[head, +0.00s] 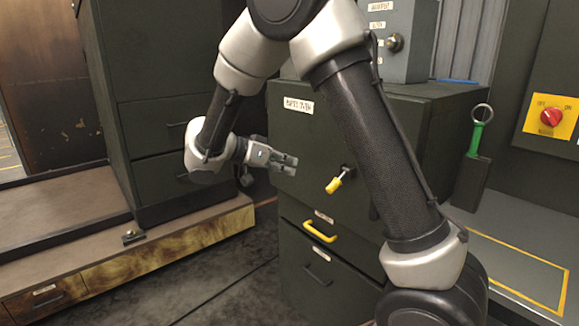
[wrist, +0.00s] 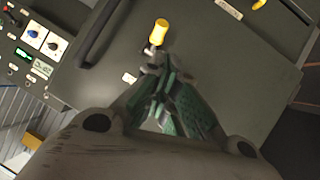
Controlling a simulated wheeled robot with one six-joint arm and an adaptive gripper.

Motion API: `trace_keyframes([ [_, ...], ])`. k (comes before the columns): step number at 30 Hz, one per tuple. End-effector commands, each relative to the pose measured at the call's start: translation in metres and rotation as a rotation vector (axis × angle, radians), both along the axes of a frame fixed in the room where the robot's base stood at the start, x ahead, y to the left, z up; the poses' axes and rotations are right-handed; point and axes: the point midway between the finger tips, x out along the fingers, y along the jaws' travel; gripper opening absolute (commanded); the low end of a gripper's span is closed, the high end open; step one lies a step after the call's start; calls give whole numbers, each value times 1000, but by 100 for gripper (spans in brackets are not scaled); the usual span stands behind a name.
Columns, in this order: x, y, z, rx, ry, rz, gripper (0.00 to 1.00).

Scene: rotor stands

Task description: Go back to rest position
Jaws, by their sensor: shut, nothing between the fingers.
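My gripper (head: 287,163) is shut and empty in front of the dark cabinet (head: 290,134), near its left edge. In the head view it points to the right, a short way left of a yellow-handled lever (head: 335,185) on the cabinet front. In the wrist view my gripper (wrist: 155,65) has its tips together, and the yellow handle (wrist: 159,32) shows just beyond them. I cannot tell from these frames whether they touch, but the head view shows a gap.
Below the lever is a drawer with a yellow handle (head: 320,231). A low wooden-fronted platform (head: 170,250) stands at left. At right are a green-handled ring tool (head: 480,130) and a red knob on a yellow plate (head: 551,117). Dark floor between platform and cabinet is clear.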

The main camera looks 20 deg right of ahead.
Motion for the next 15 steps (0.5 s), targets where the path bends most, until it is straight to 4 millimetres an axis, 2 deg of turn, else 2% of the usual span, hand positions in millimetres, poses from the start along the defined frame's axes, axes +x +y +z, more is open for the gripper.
trace_keyframes([
  [8, 0, 0, 0, -4, 37, 18, 0],
  [11, 1, 1, -4, 0, 172, 92, 0],
  [13, -5, 3, -15, 28, 343, 167, 0],
  [15, -21, 1, -35, 77, 570, 257, 0],
])
